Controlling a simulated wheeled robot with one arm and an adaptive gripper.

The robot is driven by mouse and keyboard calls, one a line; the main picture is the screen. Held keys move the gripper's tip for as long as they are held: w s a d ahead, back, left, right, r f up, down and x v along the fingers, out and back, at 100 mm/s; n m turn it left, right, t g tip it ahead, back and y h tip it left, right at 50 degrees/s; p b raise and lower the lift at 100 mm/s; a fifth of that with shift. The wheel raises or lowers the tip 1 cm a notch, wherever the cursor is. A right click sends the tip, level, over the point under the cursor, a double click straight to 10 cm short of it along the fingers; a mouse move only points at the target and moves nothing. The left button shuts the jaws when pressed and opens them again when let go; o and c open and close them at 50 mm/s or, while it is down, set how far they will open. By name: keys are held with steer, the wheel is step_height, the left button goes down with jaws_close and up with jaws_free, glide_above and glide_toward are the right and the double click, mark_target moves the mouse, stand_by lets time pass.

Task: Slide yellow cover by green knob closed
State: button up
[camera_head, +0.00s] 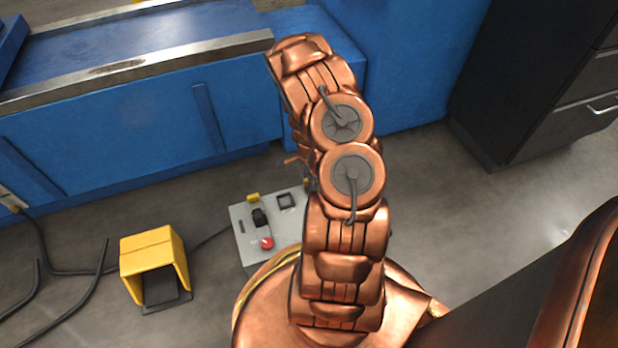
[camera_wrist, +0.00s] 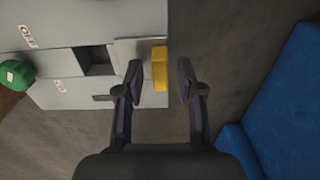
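A yellow block-like tab (camera_wrist: 159,68) stands at the edge of a grey plate on a grey box (camera_wrist: 75,95) in the wrist view. It lies between the two fingers of my gripper (camera_wrist: 160,72), which is open, with a gap on each side of the tab. A dark square recess (camera_wrist: 97,60) is uncovered left of the plate. A green knob (camera_wrist: 15,75) sits at the left edge of the wrist view. In the head view my arm hides my gripper and part of the grey box (camera_head: 240,215); I cannot see the green knob there.
The box also carries a red button (camera_head: 267,243) and another yellow tab (camera_head: 253,197). A yellow pedal housing (camera_head: 152,255) and black cables lie on the floor to the left. A blue machine (camera_head: 150,115) stands behind, a dark cabinet (camera_head: 520,80) to the right.

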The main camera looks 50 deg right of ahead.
jaws_close()
stand_by(0.4)
